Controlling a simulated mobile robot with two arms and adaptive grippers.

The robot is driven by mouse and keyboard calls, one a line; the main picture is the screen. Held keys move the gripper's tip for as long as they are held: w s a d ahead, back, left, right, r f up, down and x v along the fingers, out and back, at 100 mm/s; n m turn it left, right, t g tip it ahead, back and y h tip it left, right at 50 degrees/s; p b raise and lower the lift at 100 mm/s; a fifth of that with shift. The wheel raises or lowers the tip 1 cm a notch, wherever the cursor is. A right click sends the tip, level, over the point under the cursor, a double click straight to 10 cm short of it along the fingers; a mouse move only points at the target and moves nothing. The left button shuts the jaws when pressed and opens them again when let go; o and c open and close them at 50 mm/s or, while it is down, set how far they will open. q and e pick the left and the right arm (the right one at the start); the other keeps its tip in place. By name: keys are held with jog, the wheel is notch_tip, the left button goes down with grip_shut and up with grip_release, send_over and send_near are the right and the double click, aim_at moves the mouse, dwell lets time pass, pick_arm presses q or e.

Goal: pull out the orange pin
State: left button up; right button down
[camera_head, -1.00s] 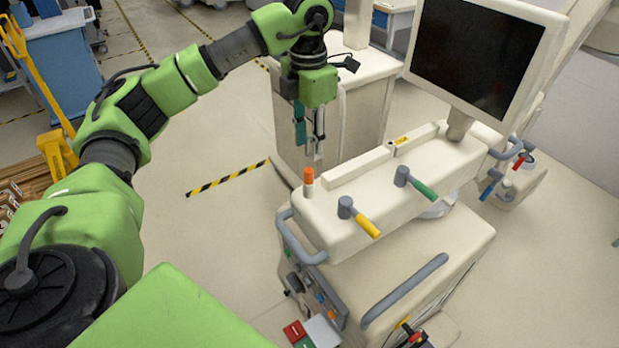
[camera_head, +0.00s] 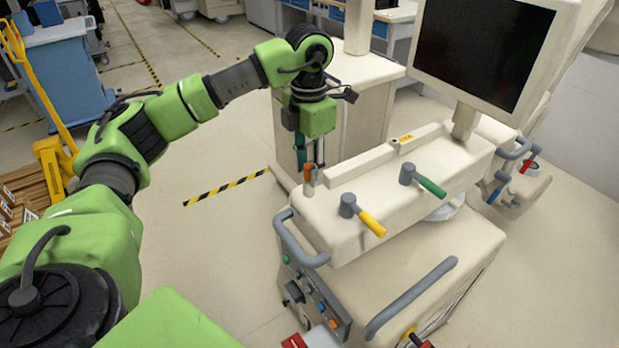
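The orange pin (camera_head: 308,173) stands upright in a pale collar at the left end of the cart's cream top ledge (camera_head: 337,215). My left gripper (camera_head: 310,168) points down right at the pin. Its two fingers are apart, with a dark teal one on the left and a silver one on the right. The fingertips are level with the pin and look to be on either side of it or just behind it; contact cannot be told. My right gripper is not in view.
Yellow (camera_head: 370,222) and green (camera_head: 430,186) handled levers stick out from the ledge. A dark monitor (camera_head: 478,52) rises at the back right. A grey rail (camera_head: 296,240) curves below the pin. Open floor lies left of the cart.

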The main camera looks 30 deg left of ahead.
aim_at(309, 165)
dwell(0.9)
pick_arm(q)
grip_shut()
jog(key=shift+r, duration=0.1)
jog(key=shift+r+p, duration=2.1)
jog(key=shift+r, duration=0.85)
